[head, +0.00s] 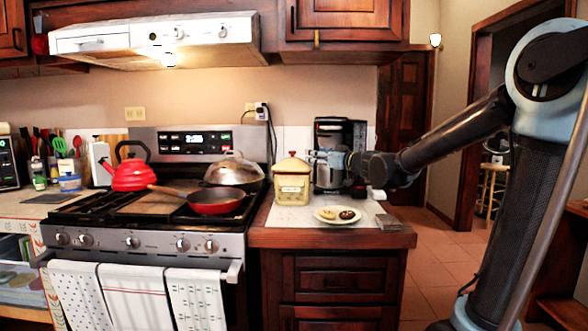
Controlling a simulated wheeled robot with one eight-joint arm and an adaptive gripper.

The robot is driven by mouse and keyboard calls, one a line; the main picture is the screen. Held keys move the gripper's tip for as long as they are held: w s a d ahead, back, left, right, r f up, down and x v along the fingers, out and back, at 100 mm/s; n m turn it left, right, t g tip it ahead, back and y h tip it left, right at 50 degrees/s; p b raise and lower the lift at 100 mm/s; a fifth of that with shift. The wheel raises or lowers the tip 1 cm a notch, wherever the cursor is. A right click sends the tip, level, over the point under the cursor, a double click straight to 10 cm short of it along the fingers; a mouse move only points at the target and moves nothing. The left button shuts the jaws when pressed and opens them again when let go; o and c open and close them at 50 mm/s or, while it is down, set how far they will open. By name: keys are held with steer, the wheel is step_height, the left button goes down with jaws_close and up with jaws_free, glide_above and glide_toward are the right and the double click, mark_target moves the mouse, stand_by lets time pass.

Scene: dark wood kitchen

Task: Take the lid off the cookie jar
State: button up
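The cookie jar (290,188) is a cream-yellow, square canister with writing on its front. It stands upright on the counter right of the stove. Its lid (292,164) is on top, yellowish with a small reddish knob. My gripper (313,156) reaches in from the right, at about the height of the lid, in front of the coffee maker. Its tips appear close to the right side of the lid. They are too small to tell whether they are apart or touching anything.
A plate with cookies (327,219) sits in front of the jar, with a small grey item (388,222) to its right. A black coffee maker (333,132) stands behind my gripper. The stove at left holds a red pan (215,203), a covered pan (234,171) and a red kettle (132,174).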

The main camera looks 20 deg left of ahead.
mark_target(295, 152)
steer(key=x, duration=1.4)
steer(key=shift+a+f, duration=0.2)
steer(key=shift+a, duration=0.25)
jaws_close()
